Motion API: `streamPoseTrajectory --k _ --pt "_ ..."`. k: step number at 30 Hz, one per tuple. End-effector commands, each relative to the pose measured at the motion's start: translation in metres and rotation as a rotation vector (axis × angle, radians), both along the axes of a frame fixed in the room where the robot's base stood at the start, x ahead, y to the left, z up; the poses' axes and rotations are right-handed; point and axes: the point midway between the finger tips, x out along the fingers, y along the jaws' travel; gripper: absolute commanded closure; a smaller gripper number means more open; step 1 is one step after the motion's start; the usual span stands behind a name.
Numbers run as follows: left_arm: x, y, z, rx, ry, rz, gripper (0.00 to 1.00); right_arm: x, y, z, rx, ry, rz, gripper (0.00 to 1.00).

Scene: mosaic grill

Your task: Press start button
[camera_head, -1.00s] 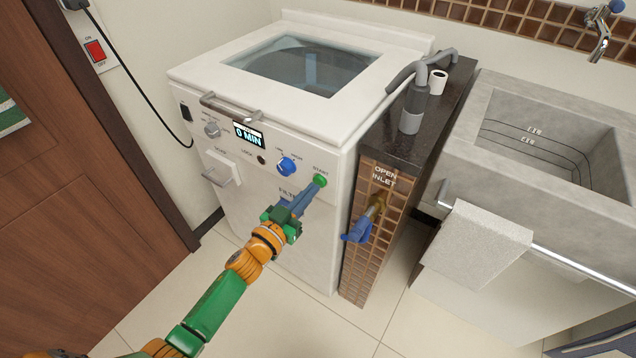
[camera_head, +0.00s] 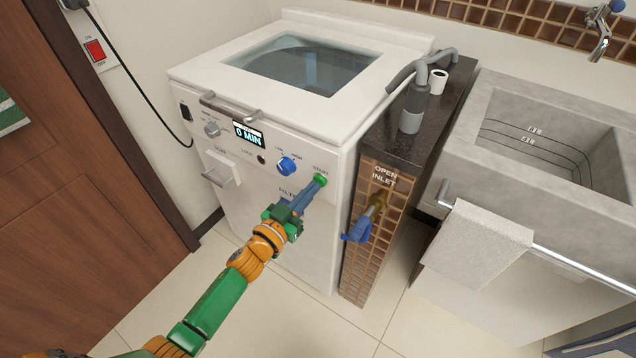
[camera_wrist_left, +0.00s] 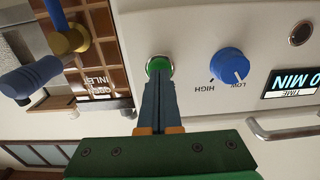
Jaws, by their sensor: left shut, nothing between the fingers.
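The green start button (camera_head: 320,180) is on the right of the white washing machine's front panel (camera_head: 240,215), under the word START. My left gripper (camera_head: 317,186) is shut and empty, its blue-grey fingertips at the button's lower edge. In the left wrist view the fingers (camera_wrist_left: 158,85) point at the button (camera_wrist_left: 159,65) and cover its lower part. I cannot tell whether the tips touch or press it. The display (camera_head: 249,135) reads 0 MIN. My right gripper is not in view.
A blue knob (camera_head: 286,166) is left of the button. A tiled pillar with a blue-handled inlet valve (camera_head: 358,230) stands close on the right. A concrete sink (camera_head: 560,150) with a towel (camera_head: 476,245) is farther right. Open floor lies in front.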

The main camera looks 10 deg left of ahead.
Motion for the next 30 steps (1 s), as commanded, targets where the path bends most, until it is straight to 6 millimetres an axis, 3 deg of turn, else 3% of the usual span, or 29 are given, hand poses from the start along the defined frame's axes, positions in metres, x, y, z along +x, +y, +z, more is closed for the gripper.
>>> streamPoseTrajectory --k 11,30 --pt "0.004 -0.002 0.0 -0.001 0.001 -0.001 1.0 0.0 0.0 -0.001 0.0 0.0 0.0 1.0" --pt "-0.058 0.021 0.001 -0.001 0.003 0.0 1.0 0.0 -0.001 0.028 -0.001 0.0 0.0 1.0"
